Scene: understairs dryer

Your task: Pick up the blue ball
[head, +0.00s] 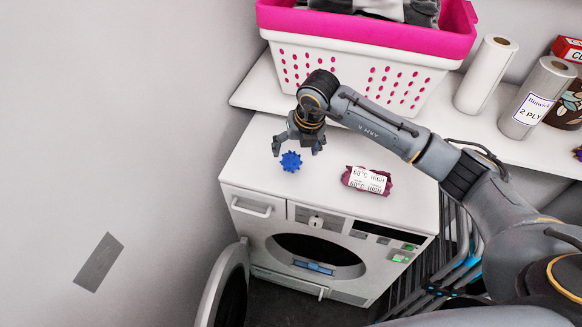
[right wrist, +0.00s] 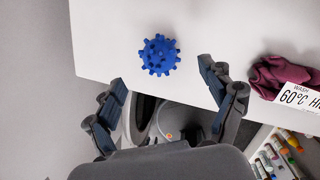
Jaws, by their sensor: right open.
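The blue ball (head: 291,161) has a spiky surface and sits on the white dryer top (head: 255,185), near its left side. In the right wrist view the ball (right wrist: 158,55) lies beyond the fingertips, roughly centred between them and touching neither. My right gripper (head: 298,146) is open and empty, pointing down above and close to the ball. Its two spread fingers also show in the right wrist view (right wrist: 162,75). My left gripper is not in view.
A maroon cloth with a white label (head: 367,180) lies right of the ball. A pink and white basket (head: 360,50) and paper rolls (head: 487,74) stand on the shelf behind. The dryer door (head: 226,290) hangs open below. The dryer top around the ball is clear.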

